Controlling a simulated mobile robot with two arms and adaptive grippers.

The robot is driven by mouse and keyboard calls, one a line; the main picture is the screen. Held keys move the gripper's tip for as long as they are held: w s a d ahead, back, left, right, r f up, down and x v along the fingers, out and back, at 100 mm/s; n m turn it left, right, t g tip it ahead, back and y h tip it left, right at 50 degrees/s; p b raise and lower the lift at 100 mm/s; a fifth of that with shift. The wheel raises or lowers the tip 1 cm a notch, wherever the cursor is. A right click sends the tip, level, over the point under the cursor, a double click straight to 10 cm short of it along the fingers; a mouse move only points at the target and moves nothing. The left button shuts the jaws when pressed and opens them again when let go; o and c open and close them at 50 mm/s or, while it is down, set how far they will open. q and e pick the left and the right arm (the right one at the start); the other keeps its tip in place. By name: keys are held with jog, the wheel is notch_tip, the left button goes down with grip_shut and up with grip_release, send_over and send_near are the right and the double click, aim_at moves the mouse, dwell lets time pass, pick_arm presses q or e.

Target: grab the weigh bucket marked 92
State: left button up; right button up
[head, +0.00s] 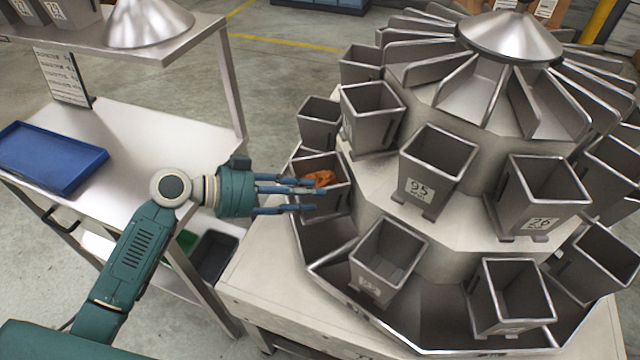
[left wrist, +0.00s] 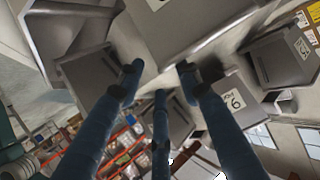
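No label in view reads clearly as 92. My left gripper (head: 308,197) reaches in from the left, its blue fingers spread and empty, beside a grey metal weigh bucket (head: 338,200) holding orange pieces. The fingers overlap that bucket's left side in the head view; whether they touch it I cannot tell. Its label is hidden. In the left wrist view the fingers (left wrist: 158,75) are apart with grey buckets beyond them. Other buckets are marked 95 (head: 435,165) and 26 (head: 545,195). A lower front bucket (head: 388,265) has a label too blurred to read. My right gripper is not in view.
The weigher's cone (head: 510,36) and radial troughs rise at upper right, with several buckets around them. A steel table (head: 130,140) with a blue tray (head: 50,157) stands at left. A dark bin (head: 214,256) sits below. Neighbouring buckets leave little room near the gripper.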

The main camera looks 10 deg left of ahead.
aim_at(328, 191)
pick_arm(q)
jog(key=p+x, duration=0.1)
jog(key=x, duration=0.1)
jog(key=p+x, duration=0.1)
jog(key=x, duration=0.2)
jog(key=shift+w+a, duration=0.1)
jog(key=shift+w, duration=0.3)
jog(key=shift+w+d+f, duration=0.1)
jog(key=shift+d+f, duration=0.2)
grip_shut()
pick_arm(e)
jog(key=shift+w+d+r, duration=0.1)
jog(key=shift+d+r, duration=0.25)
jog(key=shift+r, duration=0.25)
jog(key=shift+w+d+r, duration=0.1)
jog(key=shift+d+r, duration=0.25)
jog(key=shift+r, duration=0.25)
pick_arm(q)
jog(key=shift+r, duration=0.1)
